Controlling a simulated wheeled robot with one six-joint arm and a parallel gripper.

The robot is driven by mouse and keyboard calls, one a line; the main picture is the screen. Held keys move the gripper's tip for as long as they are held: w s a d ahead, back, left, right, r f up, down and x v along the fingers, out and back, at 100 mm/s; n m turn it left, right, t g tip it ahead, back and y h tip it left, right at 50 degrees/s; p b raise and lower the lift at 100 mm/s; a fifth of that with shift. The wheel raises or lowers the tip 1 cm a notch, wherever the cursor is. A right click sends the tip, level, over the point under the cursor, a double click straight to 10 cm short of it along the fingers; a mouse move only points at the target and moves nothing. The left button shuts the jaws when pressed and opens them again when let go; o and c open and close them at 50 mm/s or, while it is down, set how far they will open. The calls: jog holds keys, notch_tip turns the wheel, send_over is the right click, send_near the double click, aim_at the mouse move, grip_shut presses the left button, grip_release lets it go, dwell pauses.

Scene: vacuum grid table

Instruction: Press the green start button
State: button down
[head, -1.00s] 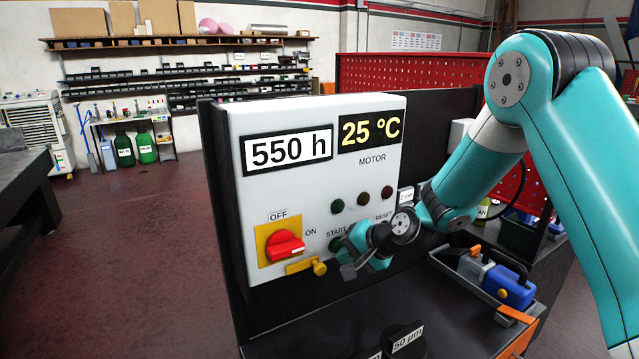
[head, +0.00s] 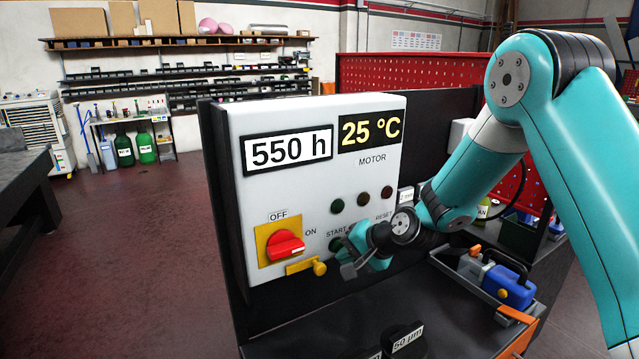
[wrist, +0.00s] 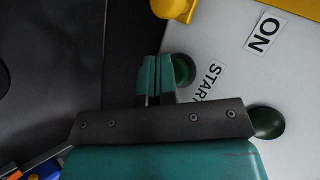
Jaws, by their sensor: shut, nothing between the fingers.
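The green start button (head: 336,244) is on the front of the grey-white control panel (head: 290,195), under the START label. In the head view my gripper (head: 348,268) is in front of the panel and hides part of the button. In the wrist view the round green button (wrist: 184,69) shows just right of my gripper's fingertips (wrist: 159,58), partly behind them. The fingers are together with nothing between them. I cannot tell whether they touch the button or panel.
A red rotary switch (head: 285,244) on a yellow plate is left of the button, with a yellow padlock-like piece (head: 319,268) below. A green lamp (head: 337,206) sits above START. A grey tray (head: 470,281) with a blue tool (head: 509,288) lies to the right.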

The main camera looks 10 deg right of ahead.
jog(key=shift+w, duration=0.1)
dwell(0.3)
jog(key=shift+w+a, duration=0.1)
jog(key=shift+w, duration=0.25)
jog(key=shift+s, duration=0.4)
jog(key=s+d+b, duration=0.1)
jog(key=s+d, duration=0.1)
jog(key=s, duration=0.3)
jog(key=shift+s, duration=0.35)
jog(key=shift+r, duration=0.1)
dwell(0.6)
